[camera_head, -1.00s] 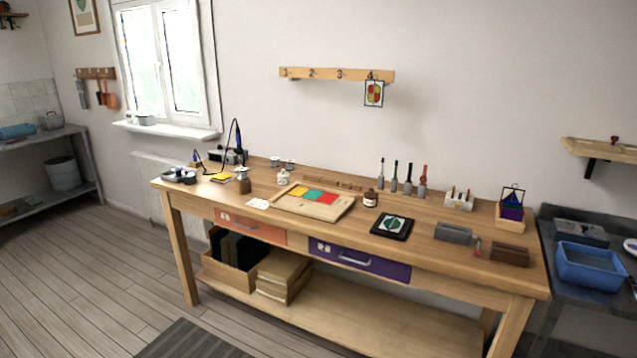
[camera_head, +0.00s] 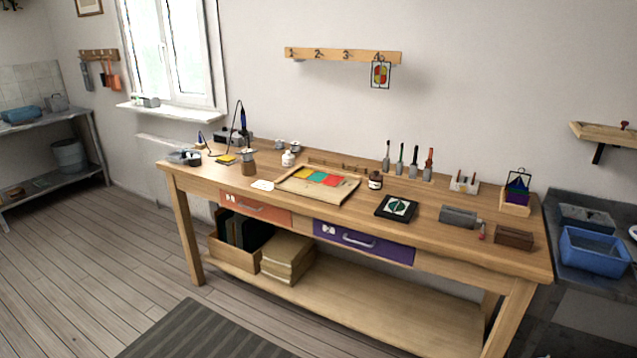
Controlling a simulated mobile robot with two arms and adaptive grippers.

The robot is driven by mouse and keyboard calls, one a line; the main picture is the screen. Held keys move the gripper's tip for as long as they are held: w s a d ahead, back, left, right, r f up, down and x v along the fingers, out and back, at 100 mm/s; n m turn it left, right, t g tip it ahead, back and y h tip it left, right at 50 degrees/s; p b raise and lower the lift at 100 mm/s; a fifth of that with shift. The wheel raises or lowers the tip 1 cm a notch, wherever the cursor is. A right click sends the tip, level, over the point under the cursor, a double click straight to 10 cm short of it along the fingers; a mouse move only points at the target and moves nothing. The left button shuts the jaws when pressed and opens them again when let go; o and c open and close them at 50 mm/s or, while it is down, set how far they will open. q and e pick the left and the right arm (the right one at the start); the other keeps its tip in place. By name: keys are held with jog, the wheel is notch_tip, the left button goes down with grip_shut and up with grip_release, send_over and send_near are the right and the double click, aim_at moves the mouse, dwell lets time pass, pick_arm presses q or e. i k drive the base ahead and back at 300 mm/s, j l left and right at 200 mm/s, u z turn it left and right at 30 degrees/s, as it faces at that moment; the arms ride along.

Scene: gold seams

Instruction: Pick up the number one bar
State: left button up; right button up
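I cannot make out which thing is the number one bar. A wooden rail (camera_head: 343,56) on the wall carries numbered hooks, and a framed coloured panel (camera_head: 380,74) hangs at its right end. A grey block (camera_head: 458,216) and a brown block (camera_head: 514,238) lie on the right part of the workbench (camera_head: 290,212). Small dark bar-like pieces (camera_head: 335,168) lie along the bench's back, too small to read. Neither of my grippers is in view.
A wooden tray (camera_head: 343,191) with yellow, teal and red pieces sits mid-bench. A blue basin (camera_head: 595,250) is on the right side table.

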aim_at(324, 162)
jog(key=i+j, duration=0.25)
jog(key=i+j+z, duration=0.15)
jog(key=j, duration=0.25)
jog(key=i+j, duration=0.35)
jog(key=z, duration=0.05)
